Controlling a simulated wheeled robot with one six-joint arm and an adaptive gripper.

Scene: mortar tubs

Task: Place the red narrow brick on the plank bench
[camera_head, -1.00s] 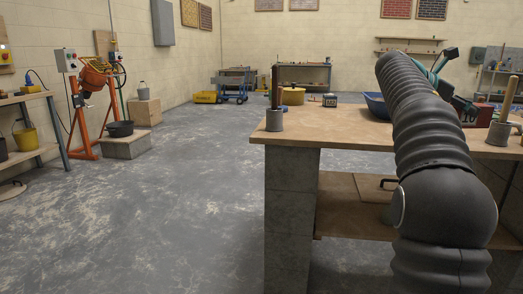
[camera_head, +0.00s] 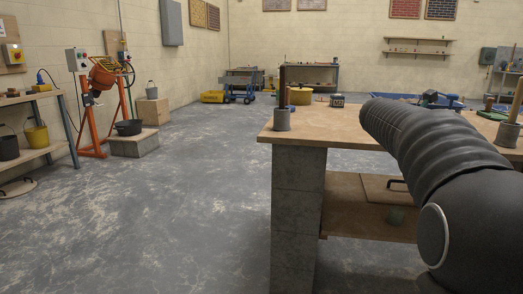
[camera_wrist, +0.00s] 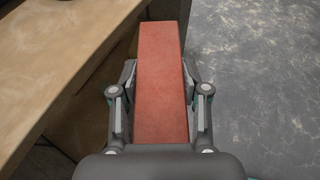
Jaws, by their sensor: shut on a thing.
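In the wrist view, my gripper (camera_wrist: 160,95) is shut on the red narrow brick (camera_wrist: 161,55), with one finger on each long side. The brick points away from the wrist. A wooden surface (camera_wrist: 55,60) lies at the left of that view, beside and below the brick, and grey floor shows at the right. In the head view, a wooden-topped bench (camera_head: 325,125) on concrete block legs stands at right, and my arm crosses in front of it. My gripper and the brick are hidden there. I cannot tell whether this is the plank bench.
A grey cup-like holder (camera_head: 282,118) stands at the bench's near left corner; another (camera_head: 507,133) with a wooden handle stands at right. A lower shelf (camera_head: 345,200) holds a small cup. Orange mixer (camera_head: 102,75) and buckets (camera_head: 37,137) are at left. The floor between is clear.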

